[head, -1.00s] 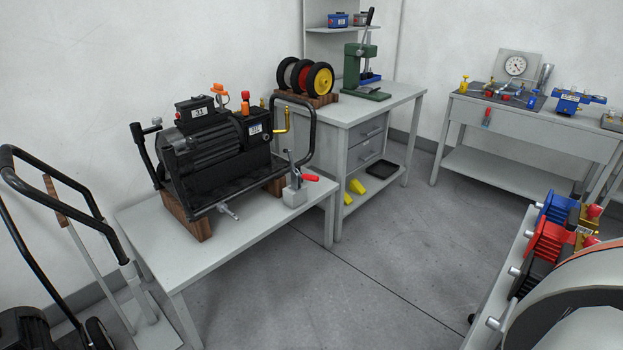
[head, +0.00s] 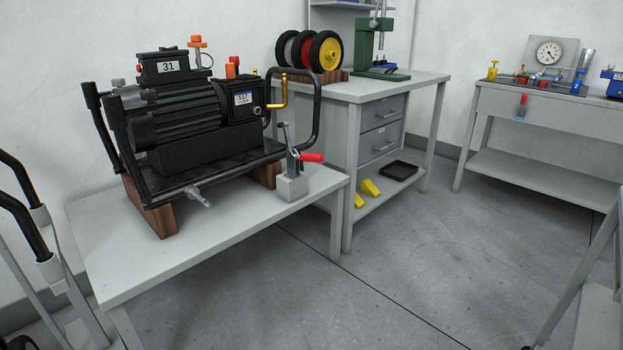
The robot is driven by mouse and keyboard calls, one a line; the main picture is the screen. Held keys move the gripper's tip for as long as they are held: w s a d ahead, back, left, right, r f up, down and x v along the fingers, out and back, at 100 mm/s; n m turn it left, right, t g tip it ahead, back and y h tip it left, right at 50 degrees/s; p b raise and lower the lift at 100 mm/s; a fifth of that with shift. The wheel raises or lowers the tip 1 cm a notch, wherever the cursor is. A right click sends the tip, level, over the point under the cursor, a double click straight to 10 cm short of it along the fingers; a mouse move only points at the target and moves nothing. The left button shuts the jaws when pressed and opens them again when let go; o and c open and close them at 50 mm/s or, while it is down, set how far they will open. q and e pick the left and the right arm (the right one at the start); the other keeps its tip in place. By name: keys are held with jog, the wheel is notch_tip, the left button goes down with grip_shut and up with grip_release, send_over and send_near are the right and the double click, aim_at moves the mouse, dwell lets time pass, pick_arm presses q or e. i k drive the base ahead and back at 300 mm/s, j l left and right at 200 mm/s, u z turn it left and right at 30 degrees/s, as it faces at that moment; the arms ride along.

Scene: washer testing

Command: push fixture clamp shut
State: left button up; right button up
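The fixture clamp (head: 292,178) stands at the right front corner of the near table (head: 130,258). It is a toggle clamp on a grey block, with an upright grey lever and a red-tipped handle (head: 312,158) sticking out to the right. I cannot tell from here whether it is open or shut. Beside it, to the left, a black pump unit (head: 190,125) in a tubular frame sits on wooden blocks. Neither of my grippers is in view.
A workbench (head: 360,90) with drawers, wheels (head: 325,52) and a green press (head: 372,45) stands behind. Another bench (head: 550,112) with a gauge is at the right. A hand cart (head: 25,215) is at the left edge. The floor (head: 400,260) in front is clear.

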aim_at(305, 158)
jog(key=i+j+z, duration=0.5)
jog(key=i+j, duration=0.2)
jog(key=j, duration=0.15)
jog(key=i+j+z, duration=0.3)
jog(key=j, duration=0.2)
jog(key=i+l, duration=0.1)
jog(key=i, duration=0.35)
